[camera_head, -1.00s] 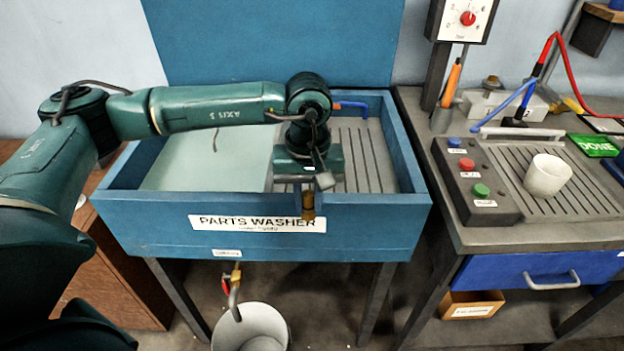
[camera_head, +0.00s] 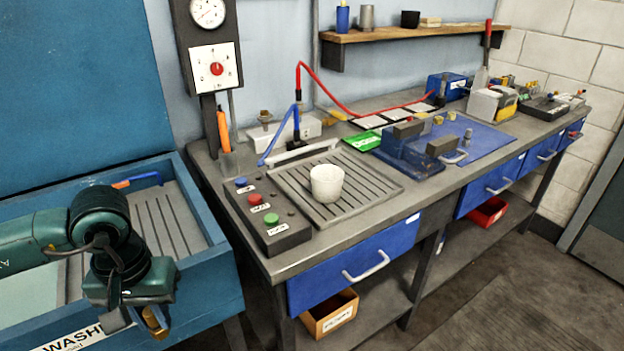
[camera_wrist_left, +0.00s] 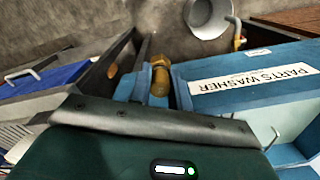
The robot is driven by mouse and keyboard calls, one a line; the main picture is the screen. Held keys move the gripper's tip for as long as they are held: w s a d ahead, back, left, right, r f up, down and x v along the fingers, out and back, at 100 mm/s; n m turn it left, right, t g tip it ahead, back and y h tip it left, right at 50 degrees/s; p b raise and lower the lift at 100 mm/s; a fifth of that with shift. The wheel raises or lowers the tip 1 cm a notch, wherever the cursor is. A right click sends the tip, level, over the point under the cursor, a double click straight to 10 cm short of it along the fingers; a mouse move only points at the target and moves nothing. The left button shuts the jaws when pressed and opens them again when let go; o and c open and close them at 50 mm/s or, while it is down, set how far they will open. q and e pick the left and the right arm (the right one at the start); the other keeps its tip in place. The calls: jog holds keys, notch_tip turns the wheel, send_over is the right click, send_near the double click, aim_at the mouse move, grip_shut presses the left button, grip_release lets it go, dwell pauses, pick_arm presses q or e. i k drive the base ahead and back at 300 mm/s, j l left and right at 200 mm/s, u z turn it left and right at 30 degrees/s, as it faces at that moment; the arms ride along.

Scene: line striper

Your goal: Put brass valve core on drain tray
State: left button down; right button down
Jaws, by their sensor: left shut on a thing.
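The brass valve core (camera_head: 155,322) is a small golden cylinder held between the jaws of my left gripper (camera_head: 146,314), at the lower left of the head view. It also shows in the left wrist view (camera_wrist_left: 160,80), between blue-grey fingers. The gripper points down in front of the washer's front wall, clear of the bench. A grey slatted tray (camera_head: 372,186), which looks like the drain tray, lies on the bench to the right. A white cup (camera_head: 327,183) stands on it. My right gripper is not in view.
The blue parts washer (camera_head: 212,290) has high walls and its own ribbed board (camera_head: 165,225). A button box (camera_head: 263,212) sits left of the slatted tray. Red and blue hoses (camera_head: 362,110) and a blue fixture (camera_head: 412,150) stand nearby. The tray's right part is clear.

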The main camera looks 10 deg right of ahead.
aim_at(339, 166)
jog(key=i+l, duration=0.1)
jog(key=l, duration=0.35)
jog(key=i+l, duration=0.15)
jog(key=l, duration=0.3)
jog(key=i+l, duration=0.1)
jog(key=l, duration=0.35)
jog(key=i+l, duration=0.15)
jog(key=l, duration=0.3)
jog(key=i+l, duration=0.15)
jog(key=i, duration=0.3)
jog(key=i+l, duration=0.2)
jog(key=i, duration=0.25)
